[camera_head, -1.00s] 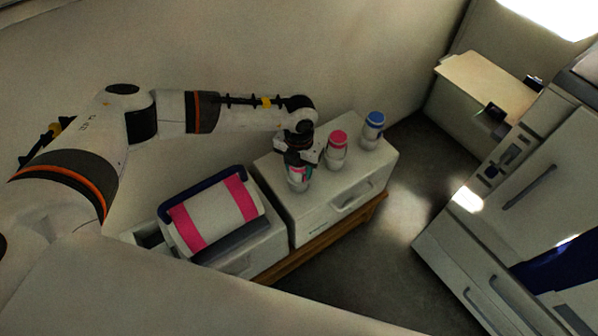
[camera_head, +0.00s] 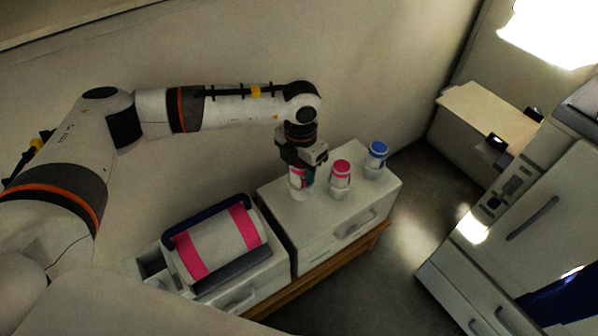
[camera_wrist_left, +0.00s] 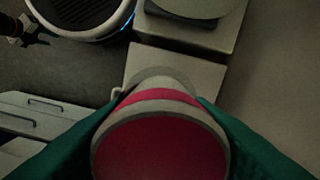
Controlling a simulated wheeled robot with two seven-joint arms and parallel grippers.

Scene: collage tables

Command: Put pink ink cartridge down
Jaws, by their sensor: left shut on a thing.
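My left gripper (camera_head: 301,176) is shut on a pink ink cartridge (camera_head: 296,187) at the left of the white cabinet top. In the left wrist view, the pink cap of the held cartridge (camera_wrist_left: 160,150) fills the space between the green fingers. The cartridge is roughly upright. Its lower end is at or just over the cabinet top; whether it touches is hard to tell. A second pink cartridge (camera_head: 341,174) stands just right of the gripper, apart from it. A dark part at the left wrist view's upper left may be my right gripper; its jaws are unclear.
A blue-capped cartridge (camera_head: 377,155) stands further right on the white cabinet (camera_head: 325,225). A printer-like unit with a pink-striped roll (camera_head: 217,244) is on the left. Bare cabinet top lies in front of the cartridges. A tall white cabinet (camera_head: 520,235) stands at right.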

